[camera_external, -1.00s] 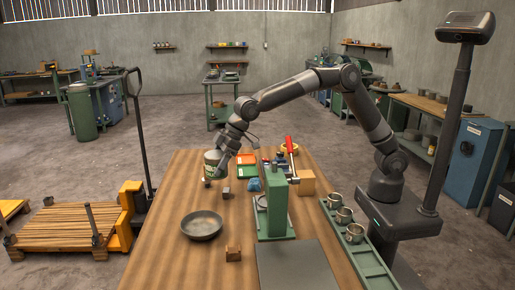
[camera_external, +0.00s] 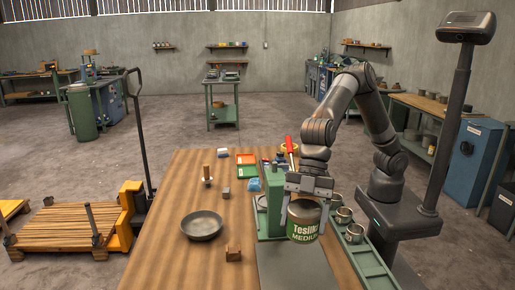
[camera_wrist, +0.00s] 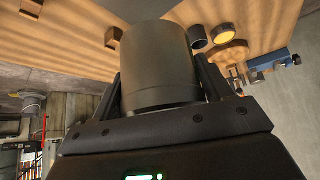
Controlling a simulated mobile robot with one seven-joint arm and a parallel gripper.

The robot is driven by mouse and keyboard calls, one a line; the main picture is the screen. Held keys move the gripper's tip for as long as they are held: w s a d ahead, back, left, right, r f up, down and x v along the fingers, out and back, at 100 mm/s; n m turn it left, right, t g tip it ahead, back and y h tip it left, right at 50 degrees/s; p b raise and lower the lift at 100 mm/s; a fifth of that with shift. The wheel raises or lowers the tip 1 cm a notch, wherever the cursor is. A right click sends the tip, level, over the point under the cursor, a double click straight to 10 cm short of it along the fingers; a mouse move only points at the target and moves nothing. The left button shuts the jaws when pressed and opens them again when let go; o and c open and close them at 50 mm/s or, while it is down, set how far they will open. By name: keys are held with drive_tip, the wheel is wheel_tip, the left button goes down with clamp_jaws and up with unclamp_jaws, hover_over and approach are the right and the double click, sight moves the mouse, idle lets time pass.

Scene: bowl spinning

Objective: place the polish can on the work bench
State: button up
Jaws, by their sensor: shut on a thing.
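The polish can (camera_external: 305,224) has a green label with white lettering. My gripper (camera_external: 308,192) is shut on its upper part and holds it upright near the front right of the work bench (camera_external: 168,235). In the external view the can overlaps the grey plate and stands close to the green tray; whether its base touches anything is hard to tell. In the wrist view the can (camera_wrist: 160,62) appears as a dark cylinder between the two fingers.
A dark bowl (camera_external: 202,226) and a small wooden block (camera_external: 233,253) lie left of the can. A green press-like stand (camera_external: 272,195) is just left of my gripper. A green tray with metal cups (camera_external: 368,262) runs along the right edge. The bench's left side is clear.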

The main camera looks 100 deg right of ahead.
wheel_tip(320, 180, down, 14)
drive_tip(key=shift+w+d+f, duration=0.1)
drive_tip(key=shift+w+d, duration=0.05)
idle(0.4)
drive_tip(key=o, duration=1.2)
drive_tip(key=shift+f, duration=0.1)
drive_tip(key=shift+c, duration=0.2)
drive_tip(key=shift+d+r, duration=0.15)
drive_tip(key=shift+r, duration=0.3)
drive_tip(key=v, duration=1.1)
drive_tip(key=shift+d+r, duration=0.1)
drive_tip(key=shift+r, duration=0.05)
